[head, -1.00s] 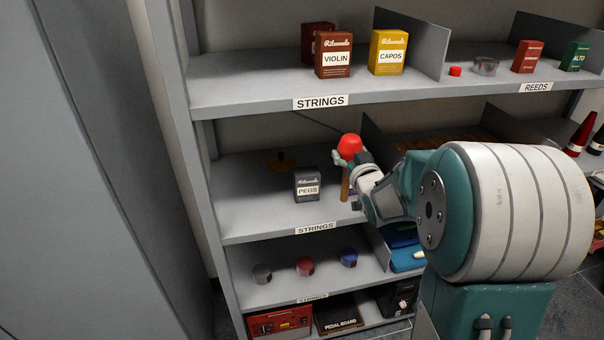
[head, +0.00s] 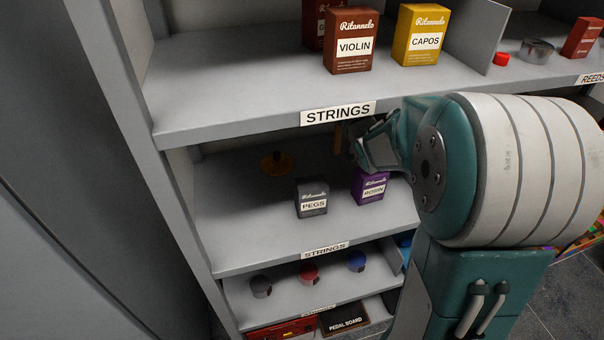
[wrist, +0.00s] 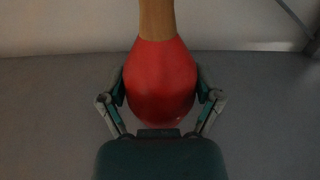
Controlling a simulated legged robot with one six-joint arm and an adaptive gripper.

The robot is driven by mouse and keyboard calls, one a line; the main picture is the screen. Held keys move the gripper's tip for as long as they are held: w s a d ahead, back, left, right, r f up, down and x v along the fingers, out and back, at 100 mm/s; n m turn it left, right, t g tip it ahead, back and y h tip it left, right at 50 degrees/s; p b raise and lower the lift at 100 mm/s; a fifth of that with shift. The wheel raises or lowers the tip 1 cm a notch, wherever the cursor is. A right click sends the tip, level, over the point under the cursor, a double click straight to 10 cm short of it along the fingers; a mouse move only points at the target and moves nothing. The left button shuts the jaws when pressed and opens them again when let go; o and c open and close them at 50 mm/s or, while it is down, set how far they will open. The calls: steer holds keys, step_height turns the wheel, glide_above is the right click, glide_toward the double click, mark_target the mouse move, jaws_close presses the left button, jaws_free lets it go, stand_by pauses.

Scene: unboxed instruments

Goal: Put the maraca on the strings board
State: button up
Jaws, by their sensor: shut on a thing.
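The maraca has a red head (wrist: 161,85) and a wooden handle. My gripper (wrist: 161,92) is shut on the red head, with one finger on each side, in the wrist view. In the head view only the handle (head: 338,139) shows, below the upper shelf's edge. The maraca's head is hidden there. Several boards carry STRINGS labels: the upper board (head: 225,95), the middle board (head: 235,225) and a lower board (head: 240,297). My gripper (head: 352,135) is in the bay between the upper and middle boards, partly hidden by the upper board's edge.
On the middle board stand a grey pegs box (head: 312,198), a purple rosin box (head: 370,186) and a dark-yellow object (head: 277,163). Its left part is bare. Violin (head: 351,42) and capos (head: 420,36) boxes stand above. Several small round items sit below.

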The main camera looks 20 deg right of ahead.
mark_target(339, 139)
steer(key=shift+w+f, duration=0.1)
steer(key=shift+f, duration=0.1)
step_height(339, 139, down, 10)
steer(key=shift+r, duration=0.2)
steer(key=o, duration=1)
steer(key=shift+f, duration=0.1)
steer(key=shift+o, duration=0.2)
